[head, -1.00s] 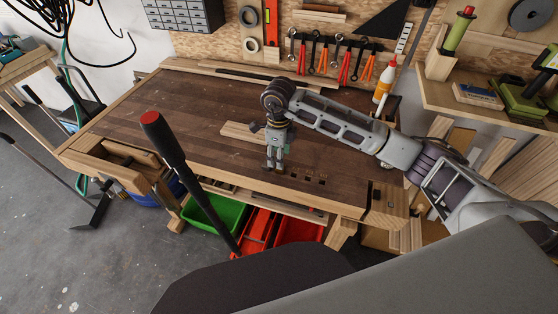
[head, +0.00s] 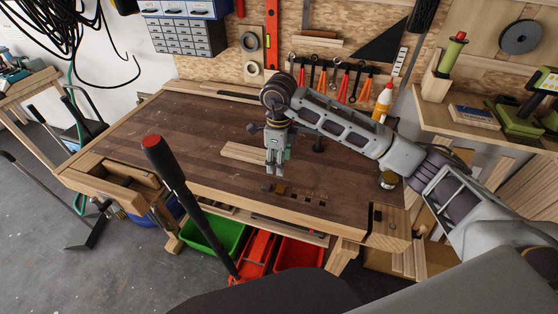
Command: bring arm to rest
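My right arm comes in from the right and reaches over the wooden workbench (head: 170,130). Its gripper (head: 275,170) points down over the middle of the bench, in front of a pale wooden board (head: 240,153). The two fingers look close together; whether they are fully shut is too small to tell. I see nothing clearly held between them. My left gripper is out of view.
A jar (head: 388,181) stands near the bench's right end, close below my forearm. A dark post (head: 318,144) stands behind the gripper. A glue bottle (head: 383,101) is at the back right. The bench's left half is mostly clear.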

